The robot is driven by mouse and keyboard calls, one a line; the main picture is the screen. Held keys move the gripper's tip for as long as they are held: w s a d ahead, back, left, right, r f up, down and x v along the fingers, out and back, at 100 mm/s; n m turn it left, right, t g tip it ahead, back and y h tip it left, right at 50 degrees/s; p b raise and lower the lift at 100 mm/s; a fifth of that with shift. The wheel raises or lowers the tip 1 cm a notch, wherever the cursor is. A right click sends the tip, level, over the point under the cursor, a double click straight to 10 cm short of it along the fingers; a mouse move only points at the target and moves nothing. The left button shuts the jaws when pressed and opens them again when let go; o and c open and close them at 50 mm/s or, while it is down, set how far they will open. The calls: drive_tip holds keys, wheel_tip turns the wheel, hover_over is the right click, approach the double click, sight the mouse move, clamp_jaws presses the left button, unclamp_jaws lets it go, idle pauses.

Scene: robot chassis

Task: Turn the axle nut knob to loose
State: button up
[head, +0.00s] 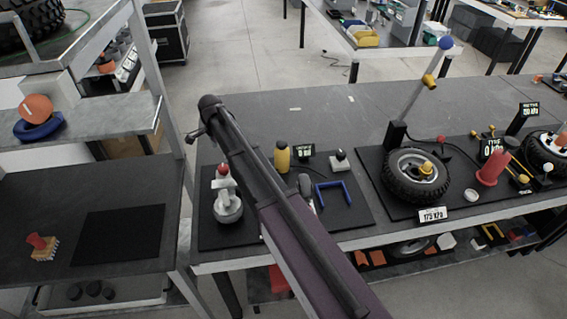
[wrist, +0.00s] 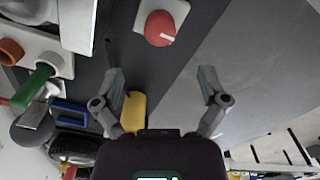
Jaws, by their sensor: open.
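A round red knob with a white pointer mark (wrist: 160,28) sits on a pale square plate near the mat edge in the wrist view. It appears to be the red-topped piece (head: 222,170) at the left of the mat in the head view. I cannot read a label on it. My gripper (wrist: 161,74) is open and empty, its fingers wide apart. In the wrist view the knob lies ahead of the fingertips, apart from them. In the head view my gripper (head: 198,128) is above the bench near its left end, and my arm hides part of the mat.
A yellow bottle-like piece (head: 282,156) and a blue U-shaped bracket (head: 333,193) stand on the same black mat (head: 362,215). A tyred wheel (head: 402,180) and a red cone (head: 490,170) stand to the right. The back of the bench (head: 300,100) is clear.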

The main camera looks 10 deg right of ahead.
drive_tip(key=shift+r+p, duration=2.35)
drive_tip(key=shift+r, duration=0.3)
drive_tip(key=s+d+n, duration=1)
drive_tip(key=s+d, duration=0.8)
drive_tip(key=d, duration=0.1)
drive_tip(key=shift+d+f+n+t+b, duration=0.3)
drive_tip(key=shift+d, duration=0.05)
drive_tip(key=shift+s, duration=0.15)
drive_tip(key=s+d+n, duration=0.1)
drive_tip(key=s, duration=0.1)
drive_tip(key=s+d, duration=0.1)
drive_tip(key=s, duration=0.2)
drive_tip(key=s+d+n, duration=0.1)
drive_tip(key=s, duration=0.1)
drive_tip(key=shift+s+n, duration=0.3)
drive_tip(key=shift+s, duration=0.1)
drive_tip(key=shift+w, duration=0.1)
